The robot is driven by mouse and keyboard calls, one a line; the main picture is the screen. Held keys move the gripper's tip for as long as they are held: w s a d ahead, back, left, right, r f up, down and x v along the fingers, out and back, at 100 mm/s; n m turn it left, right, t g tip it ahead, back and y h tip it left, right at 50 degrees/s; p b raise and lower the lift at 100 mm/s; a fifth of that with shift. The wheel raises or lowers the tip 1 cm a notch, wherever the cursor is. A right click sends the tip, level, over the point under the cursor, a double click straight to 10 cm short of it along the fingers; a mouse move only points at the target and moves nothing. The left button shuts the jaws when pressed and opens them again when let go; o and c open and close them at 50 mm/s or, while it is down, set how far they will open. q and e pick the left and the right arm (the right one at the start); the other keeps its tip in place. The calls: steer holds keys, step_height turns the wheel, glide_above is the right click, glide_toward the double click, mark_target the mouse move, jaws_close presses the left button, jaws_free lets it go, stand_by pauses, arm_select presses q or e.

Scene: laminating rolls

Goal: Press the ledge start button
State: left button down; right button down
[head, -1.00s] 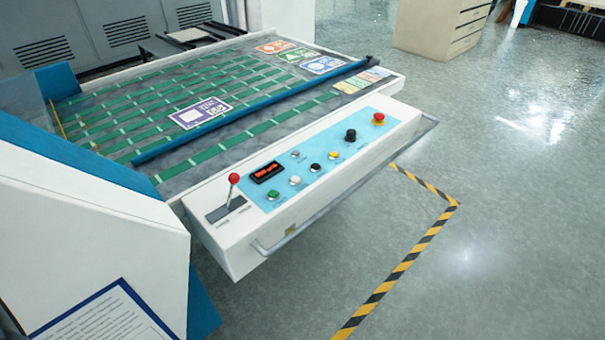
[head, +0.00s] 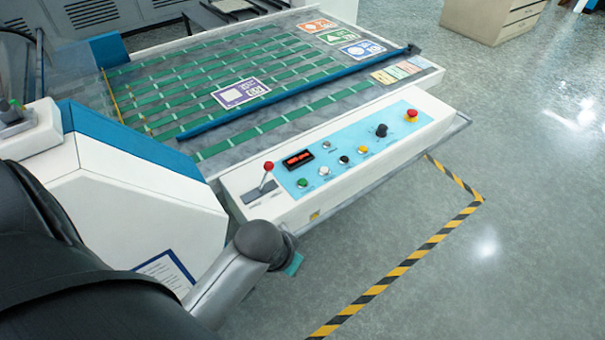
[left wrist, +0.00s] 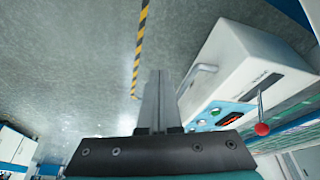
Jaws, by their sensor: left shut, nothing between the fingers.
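The white control ledge (head: 330,207) runs along the machine's front with a light-blue panel on top. A green button (head: 302,183) sits at the panel's left end, right of the red-knobbed lever (head: 268,167); its label is too small to read. White, black and yellow buttons run to its right. My left gripper (left wrist: 157,82) is shut and empty in the left wrist view, with the ledge to its right, apart from it. That view also shows the lever's red knob (left wrist: 262,129). In the head view my left arm reaches in from lower left; its fingers are hidden. My right gripper is not in view.
A dark knob (head: 381,130) and a red stop button (head: 411,115) stand at the panel's right end. A metal rail (head: 455,131) borders the ledge. Yellow-black floor tape (head: 400,270) edges clear floor. A white machine housing (head: 130,195) stands left.

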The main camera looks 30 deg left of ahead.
mark_target(300, 184)
arm_select(q)
steer(key=w+a+r+n+t, duration=0.1)
steer(key=w+a+r+n, duration=0.1)
steer(key=w+a, duration=0.2)
steer(key=w+a+r+n+t+h, duration=0.1)
steer(key=w+a+r+n+t, duration=0.1)
steer(key=w, duration=0.9)
steer(key=w+a+r+n+t, duration=0.2)
steer(key=w+a+n, duration=0.1)
steer(key=w+a, duration=0.4)
steer(key=shift+w+r+n, duration=0.3)
steer(key=shift+w, duration=0.2)
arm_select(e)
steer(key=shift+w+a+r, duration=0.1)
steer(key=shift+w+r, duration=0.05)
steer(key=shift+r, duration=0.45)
arm_select(q)
steer(key=shift+f, duration=0.1)
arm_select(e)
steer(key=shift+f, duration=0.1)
